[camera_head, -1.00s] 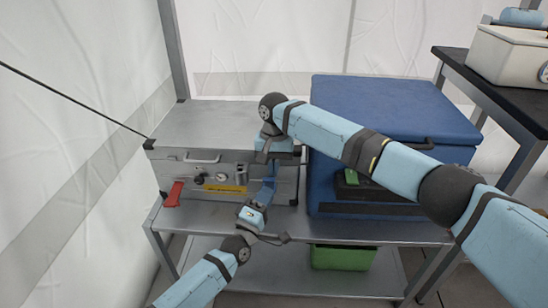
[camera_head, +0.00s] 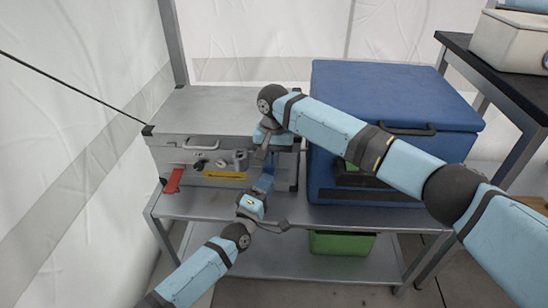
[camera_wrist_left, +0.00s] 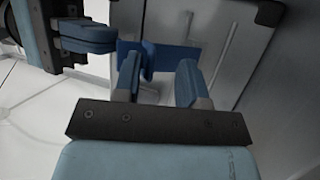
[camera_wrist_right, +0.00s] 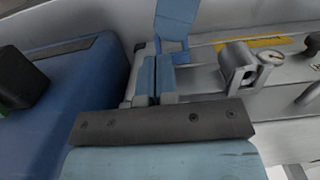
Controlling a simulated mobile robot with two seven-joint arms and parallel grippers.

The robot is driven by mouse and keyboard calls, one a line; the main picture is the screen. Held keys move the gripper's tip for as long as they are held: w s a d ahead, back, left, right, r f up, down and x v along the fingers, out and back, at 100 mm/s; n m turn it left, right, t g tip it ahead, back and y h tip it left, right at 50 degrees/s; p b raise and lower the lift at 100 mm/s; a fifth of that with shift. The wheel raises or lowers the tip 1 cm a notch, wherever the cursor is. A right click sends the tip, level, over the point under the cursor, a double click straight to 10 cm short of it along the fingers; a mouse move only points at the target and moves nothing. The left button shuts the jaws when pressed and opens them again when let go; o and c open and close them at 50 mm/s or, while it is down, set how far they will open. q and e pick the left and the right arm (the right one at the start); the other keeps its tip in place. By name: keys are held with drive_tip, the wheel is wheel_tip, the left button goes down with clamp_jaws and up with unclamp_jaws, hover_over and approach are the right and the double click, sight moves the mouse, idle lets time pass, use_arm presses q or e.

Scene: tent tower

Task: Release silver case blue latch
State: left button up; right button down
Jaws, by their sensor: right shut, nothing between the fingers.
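The silver case (camera_head: 215,112) stands on the metal table at the left. Its blue latch (camera_head: 266,180) hangs on the front face near the right end; it also shows in the left wrist view (camera_wrist_left: 175,55) and right wrist view (camera_wrist_right: 176,18). My left gripper (camera_wrist_left: 158,70) is open, with its fingers apart just before the latch; whether they touch it is unclear. My right gripper (camera_wrist_right: 156,62) is shut and empty by the case's upper right front edge, close to the latch. In the left wrist view it shows at the upper left. A red latch (camera_head: 173,180) is on the front's left side.
A blue cooler box (camera_head: 390,95) stands right beside the case, with dark and green items before it. A green bin (camera_head: 342,243) is on the lower shelf (camera_head: 270,264). A black-topped table (camera_head: 500,85) with a pale box is at the right.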

drive_tip(key=shift+d+f, duration=0.1)
drive_tip(key=shift+f, duration=0.2)
